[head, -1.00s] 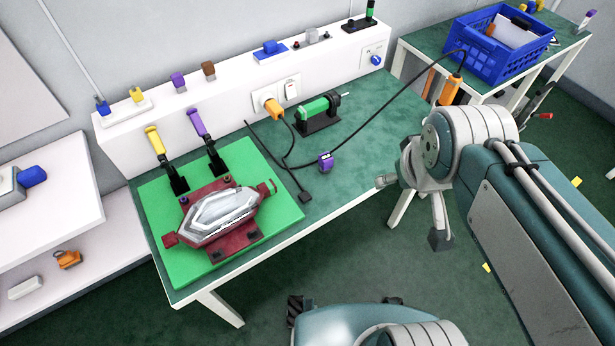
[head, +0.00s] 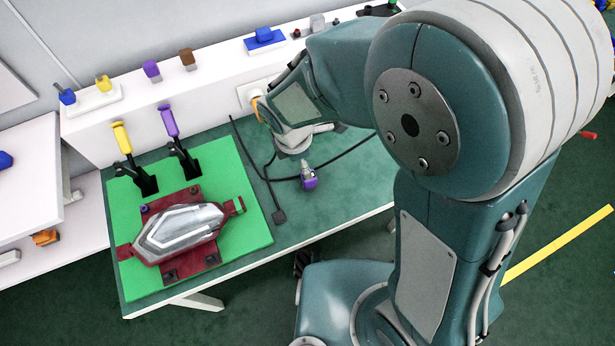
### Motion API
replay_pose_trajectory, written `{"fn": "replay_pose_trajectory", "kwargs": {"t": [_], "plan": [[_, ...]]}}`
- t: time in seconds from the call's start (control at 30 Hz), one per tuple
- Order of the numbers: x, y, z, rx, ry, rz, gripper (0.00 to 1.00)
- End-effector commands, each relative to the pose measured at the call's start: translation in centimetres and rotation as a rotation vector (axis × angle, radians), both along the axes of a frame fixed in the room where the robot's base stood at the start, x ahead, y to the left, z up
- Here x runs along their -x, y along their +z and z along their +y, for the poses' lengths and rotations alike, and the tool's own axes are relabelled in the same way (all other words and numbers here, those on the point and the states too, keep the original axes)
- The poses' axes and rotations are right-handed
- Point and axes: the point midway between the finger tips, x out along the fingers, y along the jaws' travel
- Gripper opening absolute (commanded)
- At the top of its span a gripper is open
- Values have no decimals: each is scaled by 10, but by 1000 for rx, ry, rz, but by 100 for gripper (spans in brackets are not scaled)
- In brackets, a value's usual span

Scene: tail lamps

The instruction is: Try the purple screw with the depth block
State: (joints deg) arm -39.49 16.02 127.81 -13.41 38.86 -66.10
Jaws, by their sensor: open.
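The red fixture (head: 200,254) lies on the green mat and holds a clear, silvery tail lamp (head: 180,230). A small purple screw head (head: 144,209) shows at the fixture's upper left corner. A small purple block (head: 310,184), which seems to be the depth block, lies on the green table right of the mat.
Yellow-handled (head: 122,138) and purple-handled (head: 168,120) clamps stand upright behind the lamp. A black cable (head: 262,175) runs over the table near the block. The white ledge (head: 210,88) behind carries several small coloured blocks. The table's front right is clear.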

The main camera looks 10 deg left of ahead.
Motion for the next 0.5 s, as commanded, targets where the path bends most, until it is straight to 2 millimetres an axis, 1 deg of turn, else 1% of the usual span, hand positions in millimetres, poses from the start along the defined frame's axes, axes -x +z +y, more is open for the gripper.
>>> {"fn": "replay_pose_trajectory", "kwargs": {"t": [0.2, 0.3, 0.43, 0.5], "plan": [[-2, -35, -7, 3, -2, 5, 89], [-3, -47, -9, 2, -2, 3, 89], [-4, -55, -9, 1, -2, 2, 89], [-4, -63, -9, 3, -4, 4, 89]]}}
